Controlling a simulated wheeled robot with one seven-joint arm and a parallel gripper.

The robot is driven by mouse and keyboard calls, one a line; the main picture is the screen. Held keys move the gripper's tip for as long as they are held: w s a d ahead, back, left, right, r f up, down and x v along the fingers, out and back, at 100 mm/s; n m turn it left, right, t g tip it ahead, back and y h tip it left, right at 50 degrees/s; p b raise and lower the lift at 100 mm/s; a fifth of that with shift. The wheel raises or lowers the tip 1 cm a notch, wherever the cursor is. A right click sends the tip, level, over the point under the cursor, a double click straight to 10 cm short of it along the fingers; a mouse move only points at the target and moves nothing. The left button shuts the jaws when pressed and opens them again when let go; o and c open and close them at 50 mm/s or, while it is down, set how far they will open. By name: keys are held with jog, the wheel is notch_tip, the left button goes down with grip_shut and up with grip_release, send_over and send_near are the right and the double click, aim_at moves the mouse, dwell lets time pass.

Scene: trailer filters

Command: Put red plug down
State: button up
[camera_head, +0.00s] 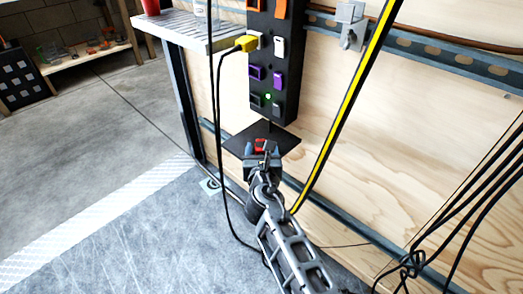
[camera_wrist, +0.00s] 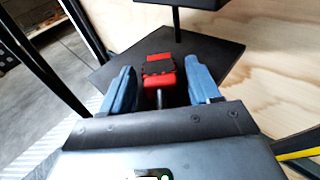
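The red plug (camera_head: 260,145) is on or just above the flat black base plate (camera_head: 284,137) of the upright socket tower (camera_head: 272,62). I cannot tell for certain whether the plug touches the plate (camera_wrist: 212,54). A yellow plug (camera_head: 246,43) is in the tower's upper left side.
A yellow-black striped cable (camera_head: 345,108) slants past my gripper's right. A wooden wall (camera_head: 400,120) stands close behind the tower. A metal shelf (camera_head: 190,30) holds a red cup (camera_head: 151,6). Black cables hang at right (camera_head: 470,205). Open floor lies left.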

jog(key=shift+o, duration=0.3)
jog(key=shift+r+p, duration=0.4)
jog(key=shift+r, duration=0.05)
jog(key=p+v, duration=0.4)
jog(key=v, duration=0.8)
jog(key=shift+p, duration=0.35)
jog(key=shift+s+f, duration=0.1)
